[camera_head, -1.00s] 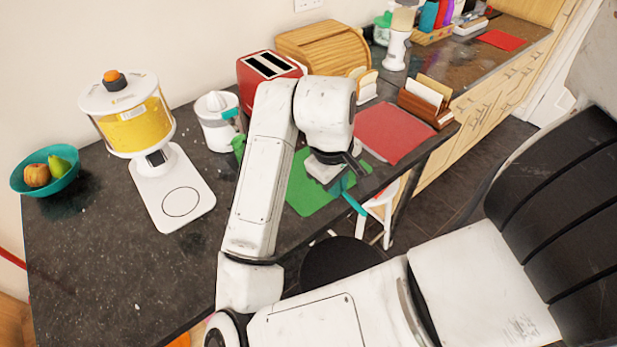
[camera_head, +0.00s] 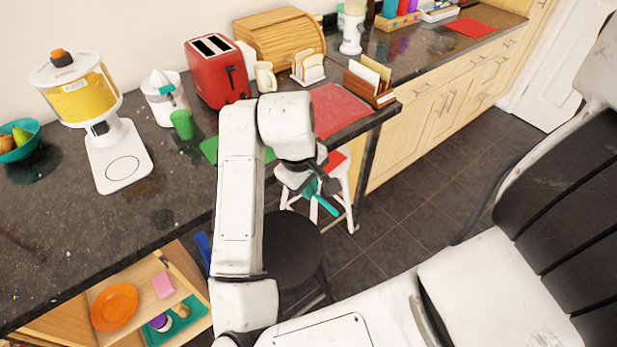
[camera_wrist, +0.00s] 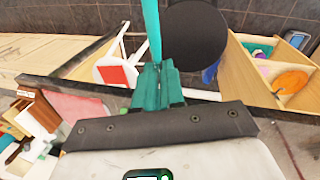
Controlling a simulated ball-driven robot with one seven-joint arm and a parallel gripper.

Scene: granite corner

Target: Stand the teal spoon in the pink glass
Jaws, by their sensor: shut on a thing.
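My gripper (camera_head: 317,190) is shut on the teal spoon (camera_head: 326,206), off the counter's front edge and in front of a white stool in the head view. The spoon slants down and right from the jaws there. In the wrist view the spoon (camera_wrist: 152,30) sticks out from between the jaws (camera_wrist: 158,85), its far end cut off by the top edge. I cannot make out a pink glass for sure. A small pink item (camera_head: 163,284) sits in an open wooden compartment at the lower left, but its shape is unclear.
The compartment also holds an orange plate (camera_head: 114,306) and a teal tray (camera_head: 160,333). A black round stool (camera_head: 291,246) and a white stool (camera_head: 345,190) stand by the counter. A green cup (camera_head: 182,125), red toaster (camera_head: 217,75) and juicer (camera_head: 163,95) stand on the counter.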

